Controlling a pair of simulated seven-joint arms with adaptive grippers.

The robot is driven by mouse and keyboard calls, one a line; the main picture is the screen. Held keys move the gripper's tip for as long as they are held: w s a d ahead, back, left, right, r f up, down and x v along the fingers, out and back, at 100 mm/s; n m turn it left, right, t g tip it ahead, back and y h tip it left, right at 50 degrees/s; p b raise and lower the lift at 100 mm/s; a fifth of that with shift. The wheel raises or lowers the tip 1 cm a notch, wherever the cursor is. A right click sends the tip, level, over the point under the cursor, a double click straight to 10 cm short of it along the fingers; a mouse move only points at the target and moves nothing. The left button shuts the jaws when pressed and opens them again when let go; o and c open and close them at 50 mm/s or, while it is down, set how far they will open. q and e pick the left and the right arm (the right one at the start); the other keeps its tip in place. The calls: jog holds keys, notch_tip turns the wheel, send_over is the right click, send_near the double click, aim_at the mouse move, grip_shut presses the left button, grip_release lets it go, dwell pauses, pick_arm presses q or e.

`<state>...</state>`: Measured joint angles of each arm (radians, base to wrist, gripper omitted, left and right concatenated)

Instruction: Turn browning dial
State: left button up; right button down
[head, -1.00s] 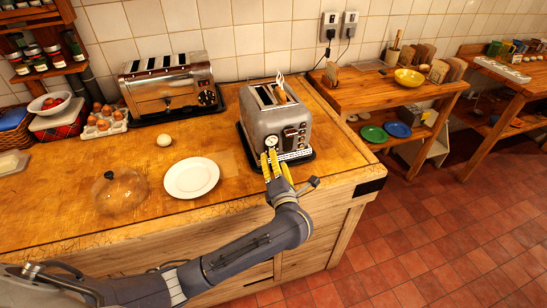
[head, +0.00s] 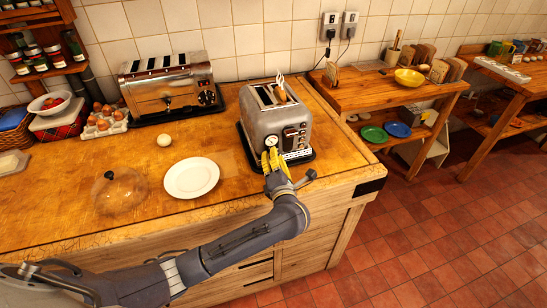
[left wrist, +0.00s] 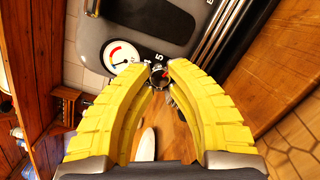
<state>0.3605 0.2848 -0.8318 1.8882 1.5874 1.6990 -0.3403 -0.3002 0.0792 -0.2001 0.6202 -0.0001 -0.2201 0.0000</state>
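A grey two-slot toaster (head: 262,122) stands near the counter's right end, with toast (head: 280,95) showing in a slot. Its round white gauge (head: 270,142) is on the front; the gauge (left wrist: 122,55) also shows in the left wrist view. Beside it is the small dark browning dial (left wrist: 161,76) with a red mark, numerals 4 and 5 near it. My left gripper (head: 272,155) is at the toaster's lower front. In the wrist view its yellow fingertips (left wrist: 160,68) close on the dial from both sides. In the head view the fingers hide the dial. My right gripper is not in view.
A larger chrome toaster (head: 170,85) stands at the back left. A white plate (head: 191,178), an egg (head: 164,140) and a glass dome (head: 121,190) are on the counter (head: 130,150) to the left. A side table (head: 380,90) stands to the right, across a floor gap.

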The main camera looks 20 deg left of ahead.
pick_arm(q)
grip_shut()
jog(key=n, duration=0.4)
jog(key=shift+y, duration=0.3)
jog(key=n, duration=0.5)
jog(key=shift+d+t+y, duration=0.1)
jog(key=shift+t+y, duration=0.2)
jog(key=shift+t, duration=0.1)
jog(key=n+y, duration=0.1)
jog(key=n, duration=0.4)
jog(key=shift+w, duration=0.1)
jog(key=n, duration=0.5)
jog(key=shift+g+y, duration=0.4)
jog(key=shift+n, duration=0.4)
jog(key=shift+c, duration=0.8)
grip_release()
